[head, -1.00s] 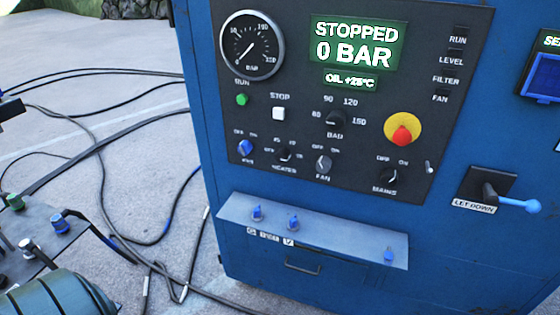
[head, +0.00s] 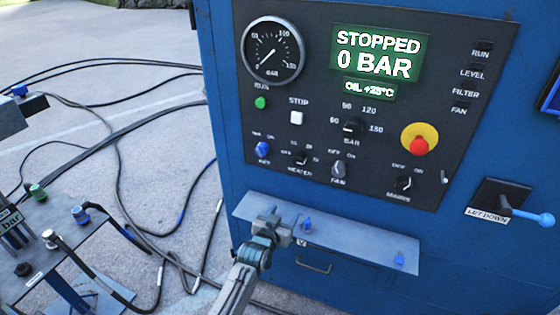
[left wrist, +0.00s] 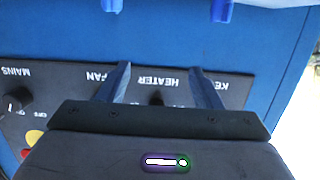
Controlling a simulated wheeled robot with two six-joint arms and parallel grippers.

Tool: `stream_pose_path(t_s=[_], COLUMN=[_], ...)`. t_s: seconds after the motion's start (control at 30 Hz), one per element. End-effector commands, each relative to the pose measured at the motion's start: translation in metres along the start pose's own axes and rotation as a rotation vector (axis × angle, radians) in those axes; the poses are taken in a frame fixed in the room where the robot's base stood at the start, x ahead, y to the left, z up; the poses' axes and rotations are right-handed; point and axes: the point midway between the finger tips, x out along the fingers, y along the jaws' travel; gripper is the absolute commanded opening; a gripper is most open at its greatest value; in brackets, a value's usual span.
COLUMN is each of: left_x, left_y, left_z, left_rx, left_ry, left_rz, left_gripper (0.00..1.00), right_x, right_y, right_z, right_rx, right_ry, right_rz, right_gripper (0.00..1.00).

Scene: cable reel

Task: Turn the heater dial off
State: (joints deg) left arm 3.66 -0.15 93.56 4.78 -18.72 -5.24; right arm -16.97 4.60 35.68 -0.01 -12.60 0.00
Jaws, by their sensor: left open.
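The heater dial (head: 299,158) is a small black knob above the label HEATER on the dark control panel (head: 350,25). Its pointer setting is too small to read. My left gripper (head: 284,224) is open and empty, below the dial and in front of the sloping grey shelf. In the left wrist view, upside down, the heater dial (left wrist: 157,97) shows partly between the two open fingers (left wrist: 160,85), with HEATER beside it. The gripper body hides its lower part. My right gripper is not in view.
The blue key switch (head: 262,149) and fan dial (head: 338,170) flank the heater dial. A red emergency button (head: 418,146) sits to the right. Cables lie on the floor at left.

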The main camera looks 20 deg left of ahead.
Motion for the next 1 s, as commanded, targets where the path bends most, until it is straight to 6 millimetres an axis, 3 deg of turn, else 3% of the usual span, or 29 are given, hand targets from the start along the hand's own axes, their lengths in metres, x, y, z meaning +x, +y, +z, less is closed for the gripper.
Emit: stream_pose_path(t_s=[0.03,0.1,0.23,0.43,0.8,1.0], left_x=[-0.001,-0.004,-0.010,0.003,0.067,0.088], left_y=[0.002,0.003,0.005,0.005,0.005,0.005], left_z=[-0.040,-0.077,-0.118,-0.130,-0.143,-0.145], left_rx=[-0.001,-0.002,-0.003,-0.004,-0.004,-0.004], left_ry=[0.061,0.122,0.188,0.202,0.200,0.199], left_rz=[0.002,0.003,0.005,0.006,0.006,0.006], left_gripper=[0.59,0.59,0.59,0.59,0.59,0.59], right_x=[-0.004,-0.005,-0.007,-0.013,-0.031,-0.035], right_y=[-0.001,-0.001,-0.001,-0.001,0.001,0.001], right_z=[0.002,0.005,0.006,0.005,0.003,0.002], right_rx=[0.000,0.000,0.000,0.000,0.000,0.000], right_ry=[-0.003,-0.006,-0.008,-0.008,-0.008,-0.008], right_rz=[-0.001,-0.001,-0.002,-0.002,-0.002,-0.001], right_gripper=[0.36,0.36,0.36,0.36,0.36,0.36])
